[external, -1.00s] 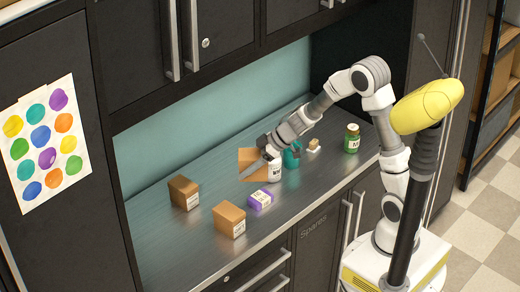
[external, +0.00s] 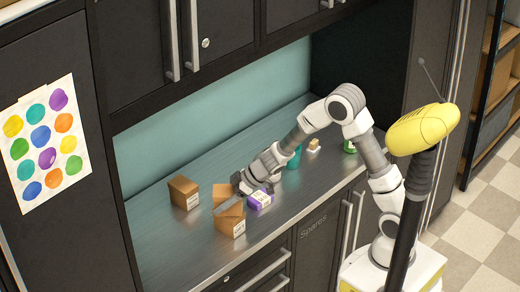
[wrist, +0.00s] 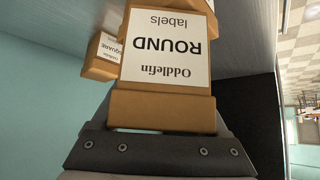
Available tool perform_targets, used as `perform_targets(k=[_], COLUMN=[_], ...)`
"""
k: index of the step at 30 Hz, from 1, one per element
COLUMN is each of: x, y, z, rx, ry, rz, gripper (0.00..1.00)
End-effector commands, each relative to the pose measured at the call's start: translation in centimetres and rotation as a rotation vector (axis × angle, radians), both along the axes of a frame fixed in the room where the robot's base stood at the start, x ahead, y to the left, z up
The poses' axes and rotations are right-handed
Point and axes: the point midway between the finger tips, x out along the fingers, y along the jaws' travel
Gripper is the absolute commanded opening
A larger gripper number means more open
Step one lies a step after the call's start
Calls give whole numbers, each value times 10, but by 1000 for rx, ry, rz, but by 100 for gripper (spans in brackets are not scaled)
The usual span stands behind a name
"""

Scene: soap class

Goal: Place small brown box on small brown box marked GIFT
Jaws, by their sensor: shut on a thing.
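My gripper (external: 228,204) is shut on a small brown box (external: 222,193). In the wrist view the held box (wrist: 165,45) has a white label reading "Oddlefin ROUND labels", upside down. A second brown box (external: 230,224) stands on the counter just below it, near the front edge; its label is too small to read. The held box is over this box's top; I cannot tell whether they touch. A third brown box (external: 184,194) stands to the left, and its label in the wrist view (wrist: 105,48) reads "SQUARE". I cannot read GIFT on any box.
A purple and white box (external: 260,200) lies close to the right of my gripper. A teal item (external: 294,160), a small pale item (external: 313,146) and a green bottle (external: 349,147) stand farther right. The counter (external: 165,250) is clear at the front left.

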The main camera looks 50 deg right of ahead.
Motion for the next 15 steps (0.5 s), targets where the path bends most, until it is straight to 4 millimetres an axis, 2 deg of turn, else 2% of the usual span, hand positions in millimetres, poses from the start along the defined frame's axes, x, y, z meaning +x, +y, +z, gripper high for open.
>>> perform_targets(k=[8, 9, 12, 15], x=[0, 0, 0, 0], y=[0, 0, 0, 0], z=[-2, -1, -1, -1], rx=[1, 0, 0, 0], ry=[-2, -1, -1, -1], rz=[1, 1, 1, 1], gripper=[14, 84, 100, 100])
